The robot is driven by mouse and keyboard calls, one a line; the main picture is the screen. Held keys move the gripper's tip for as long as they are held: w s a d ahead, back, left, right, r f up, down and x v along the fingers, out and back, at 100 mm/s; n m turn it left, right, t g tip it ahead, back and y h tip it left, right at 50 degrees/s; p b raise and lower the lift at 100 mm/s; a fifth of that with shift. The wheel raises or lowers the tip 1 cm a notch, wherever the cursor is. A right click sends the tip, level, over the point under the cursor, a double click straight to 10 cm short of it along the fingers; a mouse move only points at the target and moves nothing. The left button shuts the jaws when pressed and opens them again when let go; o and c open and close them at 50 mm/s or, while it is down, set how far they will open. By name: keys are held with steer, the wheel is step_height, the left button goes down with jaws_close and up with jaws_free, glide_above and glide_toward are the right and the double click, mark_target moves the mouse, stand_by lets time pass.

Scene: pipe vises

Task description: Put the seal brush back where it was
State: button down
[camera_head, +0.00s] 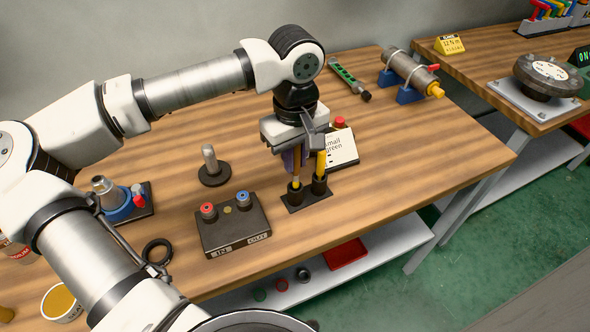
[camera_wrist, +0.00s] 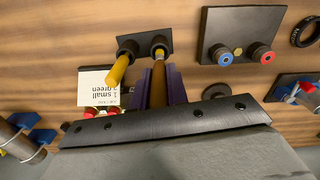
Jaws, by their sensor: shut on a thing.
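A black two-cup holder (camera_head: 308,200) stands on the wooden bench; it also shows in the wrist view (camera_wrist: 132,42). My gripper (camera_head: 295,165) is shut on a brown-handled brush (camera_wrist: 158,85), which I take as the seal brush, between its purple fingers. The brush (camera_head: 296,180) is upright, its lower end at the left cup in the head view. Its bristles are hidden, and I cannot tell how deep it sits. A second, yellow-handled brush (camera_head: 321,163) stands in the right cup, close beside my gripper; it also shows in the wrist view (camera_wrist: 118,70).
A white card (camera_head: 342,148) stands behind the holder. A dark box with red and blue knobs (camera_head: 234,228) is to the left, and a grey peg on a round base (camera_head: 211,165) stands behind that. The bench is clear right of the holder.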

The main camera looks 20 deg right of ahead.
mark_target(295, 174)
steer(key=shift+f+p, duration=0.35)
steer(key=shift+f, duration=2.3)
steer(key=shift+f, duration=0.15)
steer(key=c, duration=1.4)
jaws_free()
steer(key=shift+r, duration=0.25)
step_height(295, 174, up, 12)
steer(key=b, duration=0.2)
steer(key=shift+b, duration=0.35)
